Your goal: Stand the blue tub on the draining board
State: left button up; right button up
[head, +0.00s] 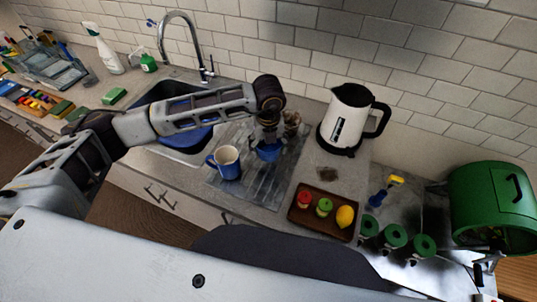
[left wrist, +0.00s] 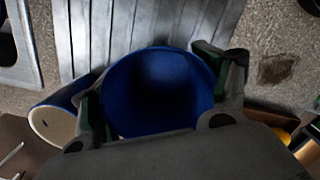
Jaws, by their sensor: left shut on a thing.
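My left gripper (head: 268,138) is over the draining board (head: 253,194), pointing down, shut on the blue tub (head: 268,153). In the left wrist view the round blue tub (left wrist: 160,92) sits between the two fingers, its dark inside facing the camera. The ribbed grey board (left wrist: 105,30) lies beyond it. The tub looks roughly upright over the board; I cannot tell whether its base touches. A blue mug (head: 229,164) with a pale inside stands on the board, left of the tub. I do not make out my right gripper.
A brown tray (head: 331,231) with two small jars and a lemon lies right of the board. A white and black kettle (head: 341,122) stands behind it. The sink (head: 180,150) is at left, partly hidden by my arm. A green bin (head: 490,205) stands far right.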

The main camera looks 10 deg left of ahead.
pick_arm(q)
jog(key=shift+f, duration=0.1)
notch_tip(320, 180, down, 4)
jog(key=shift+f+p, duration=0.1)
jog(key=shift+p, duration=0.5)
jog(key=shift+f, duration=0.3)
jog(key=shift+f, duration=0.2)
jog(key=o, duration=0.9)
jog(key=shift+r, duration=0.25)
